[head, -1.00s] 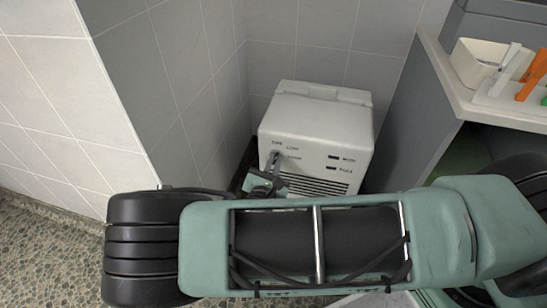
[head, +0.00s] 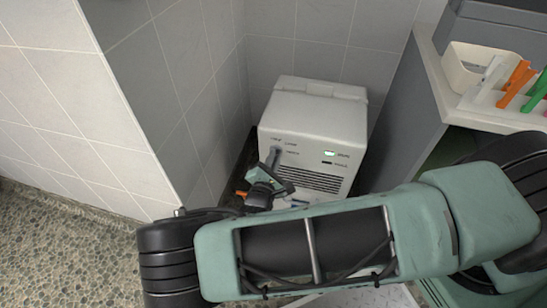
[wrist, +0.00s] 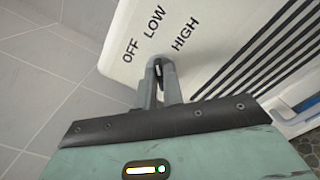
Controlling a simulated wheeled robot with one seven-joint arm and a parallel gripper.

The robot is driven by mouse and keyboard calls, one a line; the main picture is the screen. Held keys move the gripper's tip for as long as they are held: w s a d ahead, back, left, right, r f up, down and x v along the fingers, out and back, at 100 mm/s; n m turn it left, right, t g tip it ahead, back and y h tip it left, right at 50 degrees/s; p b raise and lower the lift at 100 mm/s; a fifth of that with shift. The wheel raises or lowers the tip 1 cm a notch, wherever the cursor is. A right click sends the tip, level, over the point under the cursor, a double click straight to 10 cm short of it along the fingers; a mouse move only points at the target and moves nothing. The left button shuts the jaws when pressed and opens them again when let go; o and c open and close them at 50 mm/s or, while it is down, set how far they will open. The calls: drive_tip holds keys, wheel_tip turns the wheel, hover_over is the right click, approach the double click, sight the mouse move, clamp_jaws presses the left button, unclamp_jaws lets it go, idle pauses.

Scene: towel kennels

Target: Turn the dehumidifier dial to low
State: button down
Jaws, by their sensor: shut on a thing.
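The white dehumidifier (head: 312,112) stands in the corner by the tiled walls, its front panel facing me. The wrist view shows its panel (wrist: 120,25) close up, marked OFF, LOW and HIGH. The dial (wrist: 158,69) is mostly hidden; a small dark part of it shows between my fingertips, roughly below the word LOW. I cannot read its exact pointing direction. My gripper (wrist: 159,66) is shut on the dial; in the head view my gripper (head: 274,157) reaches the panel's upper left. A green light (head: 329,153) glows on the panel's right side.
A grey cabinet with a pale counter (head: 441,75) stands close on the right, holding a cream bin (head: 470,68) and orange and green tools. Tiled wall (head: 200,75) is close on the left. Pebbled floor (head: 80,245) is clear at lower left.

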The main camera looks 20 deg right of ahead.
drive_tip(key=shift+f, duration=0.1)
drive_tip(key=c, duration=1.5)
unclamp_jaws()
drive_tip(key=p+v, duration=0.2)
drive_tip(key=v, duration=1.5)
drive_tip(key=shift+s+a, duration=0.15)
drive_tip(key=shift+s, duration=0.05)
